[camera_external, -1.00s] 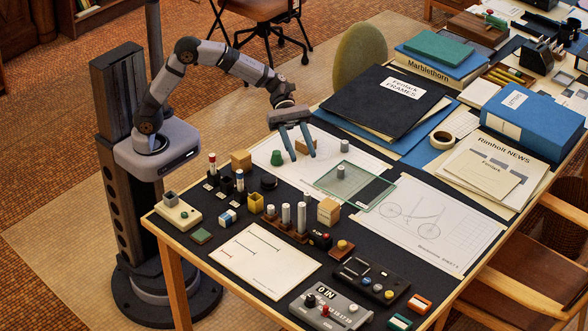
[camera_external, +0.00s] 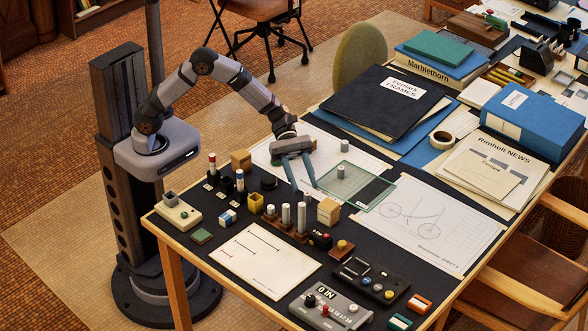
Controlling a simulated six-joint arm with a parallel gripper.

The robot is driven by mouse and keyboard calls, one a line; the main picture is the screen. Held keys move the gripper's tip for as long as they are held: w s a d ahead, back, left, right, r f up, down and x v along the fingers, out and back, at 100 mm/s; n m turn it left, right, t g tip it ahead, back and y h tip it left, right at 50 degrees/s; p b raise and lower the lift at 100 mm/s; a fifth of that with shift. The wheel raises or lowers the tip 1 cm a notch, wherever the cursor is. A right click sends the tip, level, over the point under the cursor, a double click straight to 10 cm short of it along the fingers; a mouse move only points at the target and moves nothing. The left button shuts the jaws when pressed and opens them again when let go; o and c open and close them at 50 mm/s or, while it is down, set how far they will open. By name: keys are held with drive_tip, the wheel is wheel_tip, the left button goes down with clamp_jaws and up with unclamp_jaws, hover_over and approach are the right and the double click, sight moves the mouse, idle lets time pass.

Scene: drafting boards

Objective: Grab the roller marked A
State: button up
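A glass plate (camera_external: 355,187) with a small grey cylinder (camera_external: 341,172) lies to the right. A white card (camera_external: 263,260) and control boxes (camera_external: 331,308) lie in front. Papers lie behind.

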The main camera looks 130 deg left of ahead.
sight(307, 193)
drive_tip(key=shift+x, duration=2.55)
drive_tip(key=shift+s+f, duration=0.1)
drive_tip(key=shift+f, duration=0.05)
drive_tip(key=shift+c, duration=0.6)
clamp_jaws()
